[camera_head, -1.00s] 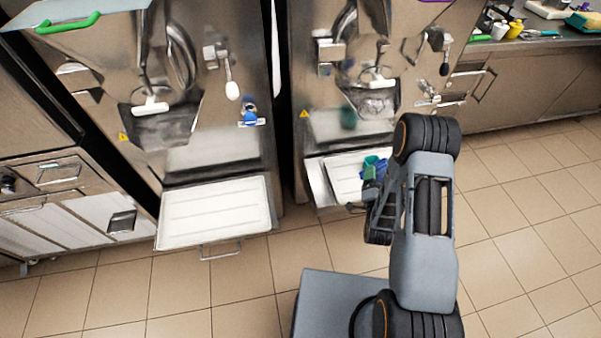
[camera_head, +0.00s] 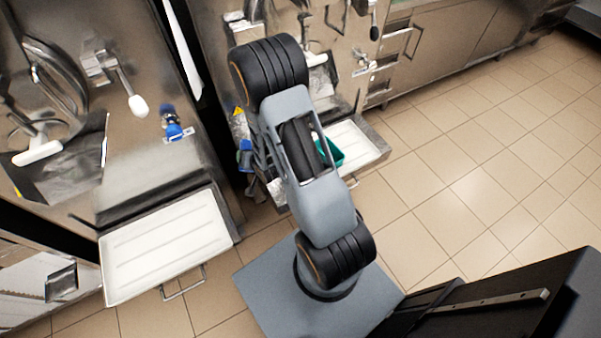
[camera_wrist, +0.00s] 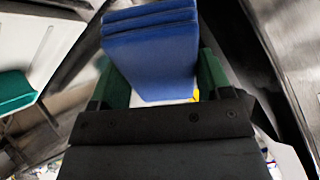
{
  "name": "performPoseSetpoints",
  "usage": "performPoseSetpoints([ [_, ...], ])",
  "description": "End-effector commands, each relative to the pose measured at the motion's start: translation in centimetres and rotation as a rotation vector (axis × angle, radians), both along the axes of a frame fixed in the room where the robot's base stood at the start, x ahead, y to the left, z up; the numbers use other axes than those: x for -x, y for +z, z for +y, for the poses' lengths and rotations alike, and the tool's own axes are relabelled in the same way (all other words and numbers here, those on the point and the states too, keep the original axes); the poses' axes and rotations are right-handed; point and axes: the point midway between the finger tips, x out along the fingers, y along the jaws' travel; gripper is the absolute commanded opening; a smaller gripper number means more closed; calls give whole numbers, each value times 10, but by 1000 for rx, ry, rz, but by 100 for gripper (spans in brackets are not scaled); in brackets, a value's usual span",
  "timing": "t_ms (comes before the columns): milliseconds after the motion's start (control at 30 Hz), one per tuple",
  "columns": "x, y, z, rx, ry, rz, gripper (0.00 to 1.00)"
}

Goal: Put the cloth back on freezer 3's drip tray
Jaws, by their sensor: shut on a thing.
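My gripper (camera_wrist: 158,92) is shut on a blue folded cloth (camera_wrist: 152,50), which sits between the green fingers in the wrist view. In the head view the blue cloth (camera_head: 246,157) shows small at the left of my arm, in front of the gap between two freezers; my arm hides most of the gripper. The right freezer's white drip tray (camera_head: 362,146) is pulled out, with a green thing (camera_head: 331,153) on it, partly behind my arm. The left freezer's drip tray (camera_head: 165,245) is out and bare. No freezer numbers are readable.
A blue-topped item (camera_head: 172,125) is on the left freezer's front. A steel counter (camera_head: 450,45) runs along the back right. A dark panel (camera_head: 520,300) stands at the lower right. The tiled floor at the right is clear.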

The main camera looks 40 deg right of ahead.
Motion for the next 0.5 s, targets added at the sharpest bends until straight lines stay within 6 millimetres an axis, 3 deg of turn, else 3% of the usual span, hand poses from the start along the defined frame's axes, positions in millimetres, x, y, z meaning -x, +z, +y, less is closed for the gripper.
performPoseSetpoints([
  [300, 57, -18, -24, 60, 16, 508, 45],
  [500, 94, -17, -37, 80, 12, 679, 45],
])
